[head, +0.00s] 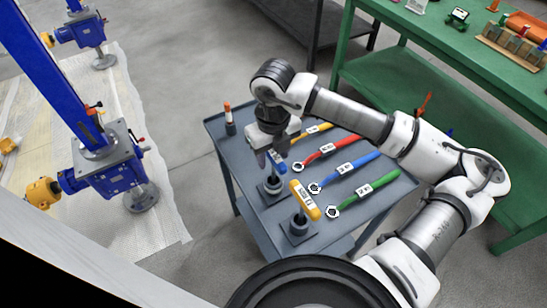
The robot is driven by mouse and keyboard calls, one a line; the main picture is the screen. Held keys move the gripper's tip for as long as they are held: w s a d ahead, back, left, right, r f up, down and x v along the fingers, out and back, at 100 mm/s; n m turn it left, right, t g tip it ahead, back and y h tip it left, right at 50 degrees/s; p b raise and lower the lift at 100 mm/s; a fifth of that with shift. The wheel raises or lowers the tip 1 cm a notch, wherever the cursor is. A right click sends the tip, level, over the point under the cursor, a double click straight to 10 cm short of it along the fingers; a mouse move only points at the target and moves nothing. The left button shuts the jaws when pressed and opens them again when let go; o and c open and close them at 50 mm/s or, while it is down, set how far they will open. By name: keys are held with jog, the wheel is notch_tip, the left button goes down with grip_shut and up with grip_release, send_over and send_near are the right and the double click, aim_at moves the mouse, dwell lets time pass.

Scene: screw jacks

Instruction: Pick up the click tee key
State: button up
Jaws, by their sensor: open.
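The nearer key (305,199) has a yellow-orange handle with a pale label, whose text is too small for me to read surely. The farther key (277,164) has a blue handle with a light label, partly hidden by my gripper. I cannot tell which is the click tee key. My gripper (271,157) points down, open, right at the blue handle. Whether the fingers straddle or touch it is unclear. The nearer key is apart from my gripper.
Red (327,150), blue (347,172), green (365,196) and yellow (317,129) wrenches lie right of the keys. A small orange-topped tool (229,118) stands at the cart's far left corner. A green bench (470,60) is behind; a blue screw jack (110,165) stands left.

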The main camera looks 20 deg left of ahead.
jog(key=shift+f, duration=0.95)
grip_shut()
